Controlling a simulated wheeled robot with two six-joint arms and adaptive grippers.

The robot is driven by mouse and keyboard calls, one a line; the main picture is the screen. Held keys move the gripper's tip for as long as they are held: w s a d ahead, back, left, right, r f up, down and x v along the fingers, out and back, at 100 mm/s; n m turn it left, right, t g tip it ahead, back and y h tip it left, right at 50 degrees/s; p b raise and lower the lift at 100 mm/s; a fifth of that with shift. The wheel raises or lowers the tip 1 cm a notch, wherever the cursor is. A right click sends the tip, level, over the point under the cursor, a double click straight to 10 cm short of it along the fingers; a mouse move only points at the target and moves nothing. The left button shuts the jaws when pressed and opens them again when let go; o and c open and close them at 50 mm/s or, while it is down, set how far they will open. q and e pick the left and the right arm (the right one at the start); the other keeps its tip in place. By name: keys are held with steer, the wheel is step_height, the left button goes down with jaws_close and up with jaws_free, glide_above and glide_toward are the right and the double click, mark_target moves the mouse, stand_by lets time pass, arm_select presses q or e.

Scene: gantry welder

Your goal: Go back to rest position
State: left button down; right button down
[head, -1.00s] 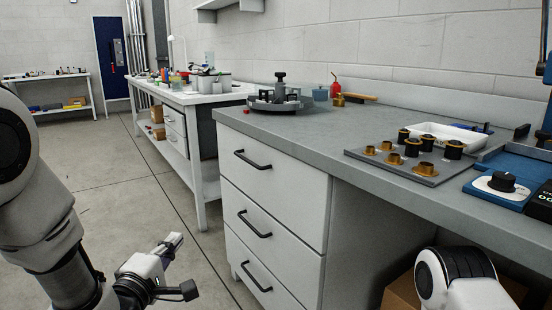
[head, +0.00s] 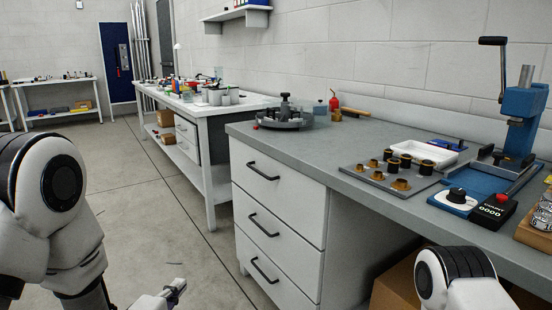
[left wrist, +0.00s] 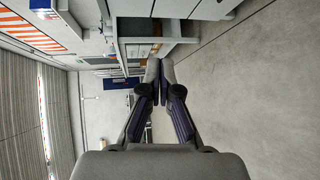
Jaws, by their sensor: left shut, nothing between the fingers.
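My left gripper (head: 174,290) shows at the bottom edge of the head view, low over the open floor to the left of the grey workbench (head: 315,142). Only its tip end shows there. In the left wrist view the fingers of my left gripper (left wrist: 159,72) meet at the tips, with nothing between them. My left arm fills the left side of the head view. Part of my right arm shows at the lower right, in front of the workbench's open space; my right gripper is out of the picture.
The workbench has white drawers (head: 277,202) facing the floor. On it are a plate with black and brass parts (head: 388,178), a white tray (head: 428,149), a blue press (head: 522,115) and a counter box (head: 492,212). A second bench (head: 217,108) stands behind. The floor (head: 150,215) is clear.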

arm_select(q)
steer(key=s+a+f+m+g+y+p, duration=0.1)
steer(key=s+a+f+m+g+p, duration=0.1)
steer(key=s+m+g+p, duration=0.5)
steer(key=s+a+f+m+g+y+p, duration=0.1)
steer(key=s+m+g+p, duration=0.7)
steer(key=s+p, duration=1)
steer(key=shift+s+a+f+m+g+y, duration=0.35)
steer(key=shift+s+a+m, duration=0.2)
steer(key=shift+s, duration=2.75)
